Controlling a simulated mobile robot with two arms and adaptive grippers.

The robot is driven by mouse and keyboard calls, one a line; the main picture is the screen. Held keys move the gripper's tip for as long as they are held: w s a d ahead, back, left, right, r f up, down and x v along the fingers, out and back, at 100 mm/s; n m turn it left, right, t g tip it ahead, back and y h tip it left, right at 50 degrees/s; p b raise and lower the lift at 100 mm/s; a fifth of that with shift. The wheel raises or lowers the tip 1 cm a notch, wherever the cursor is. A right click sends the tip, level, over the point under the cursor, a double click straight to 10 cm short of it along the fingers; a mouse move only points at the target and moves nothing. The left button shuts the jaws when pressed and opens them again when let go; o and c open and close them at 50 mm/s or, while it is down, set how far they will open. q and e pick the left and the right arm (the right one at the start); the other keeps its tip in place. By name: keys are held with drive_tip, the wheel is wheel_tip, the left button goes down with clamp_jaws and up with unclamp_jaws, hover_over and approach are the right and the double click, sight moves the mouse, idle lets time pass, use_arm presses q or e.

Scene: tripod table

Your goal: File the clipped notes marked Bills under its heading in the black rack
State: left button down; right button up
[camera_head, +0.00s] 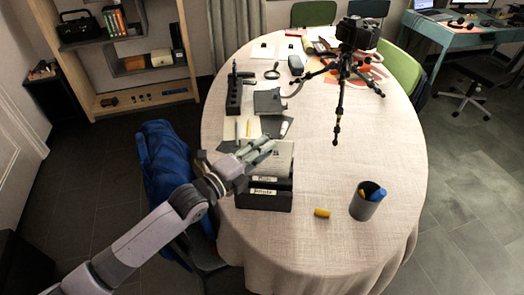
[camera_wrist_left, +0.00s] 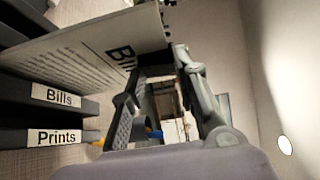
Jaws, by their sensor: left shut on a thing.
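The black rack (camera_head: 264,202) stands on the near left of the table. My right gripper is out of view.
A black tripod with a camera (camera_head: 345,70) stands farther back. A blue jacket on a chair (camera_head: 170,165) is beside the table's left edge.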

use_arm(q)
drive_tip(key=shift+f, duration=0.25)
drive_tip(key=shift+f+b, duration=0.75)
drive_tip(key=shift+f, duration=0.1)
drive_tip(key=c, duration=1.2)
unclamp_jaws()
drive_tip(key=v, duration=1.2)
